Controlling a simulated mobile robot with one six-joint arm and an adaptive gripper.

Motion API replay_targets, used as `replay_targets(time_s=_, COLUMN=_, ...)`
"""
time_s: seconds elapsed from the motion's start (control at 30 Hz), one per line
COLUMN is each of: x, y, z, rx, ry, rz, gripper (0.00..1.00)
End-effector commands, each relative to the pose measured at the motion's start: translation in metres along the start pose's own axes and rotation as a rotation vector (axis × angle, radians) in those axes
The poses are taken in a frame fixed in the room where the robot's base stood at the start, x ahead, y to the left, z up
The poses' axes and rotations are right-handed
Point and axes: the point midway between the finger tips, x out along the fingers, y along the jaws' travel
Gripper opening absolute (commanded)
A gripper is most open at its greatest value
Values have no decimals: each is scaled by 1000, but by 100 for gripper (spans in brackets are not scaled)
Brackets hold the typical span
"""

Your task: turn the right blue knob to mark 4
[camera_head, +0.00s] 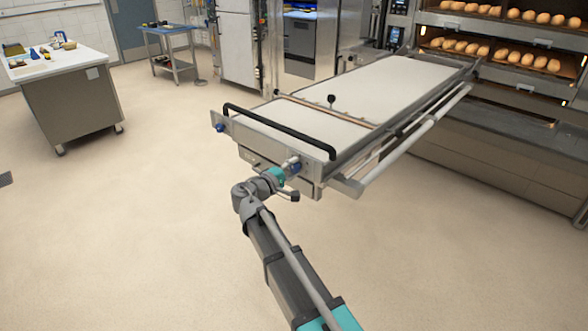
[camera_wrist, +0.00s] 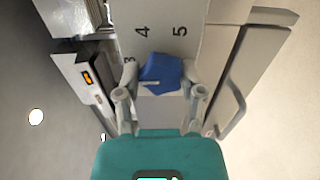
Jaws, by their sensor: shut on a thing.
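The right blue knob (camera_wrist: 160,72) is on the pale front panel (camera_wrist: 205,40) of the loader in the wrist view. My gripper (camera_wrist: 161,80) is shut on it, one finger on each side. A pale line shows on the knob's lower part; which mark it points to I cannot tell. Mark 4 (camera_wrist: 143,31) is above the knob, slightly left, and mark 5 (camera_wrist: 180,31) is above right. Mark 3 (camera_wrist: 130,60) is partly hidden by the left finger. In the head view my gripper (camera_head: 291,165) covers most of this knob at the loader's front right. The left blue knob (camera_head: 220,128) is free.
A black handle bar (camera_head: 280,128) spans the loader's front above the knobs. A rail (camera_head: 415,135) runs along its right side. Deck ovens (camera_head: 480,100) with bread stand behind. A worktable (camera_head: 70,95) is far left; the floor (camera_head: 140,220) between is clear.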

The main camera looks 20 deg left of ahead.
Motion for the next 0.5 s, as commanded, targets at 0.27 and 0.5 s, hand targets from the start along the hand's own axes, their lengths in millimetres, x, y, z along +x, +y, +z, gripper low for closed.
replay_targets(time_s=0.27, x=1, y=-1, z=3, rx=262, ry=-5, rz=-3, gripper=4)
replay_targets(time_s=0.5, x=1, y=-1, z=3, rx=490, ry=-6, rz=-2, gripper=4)
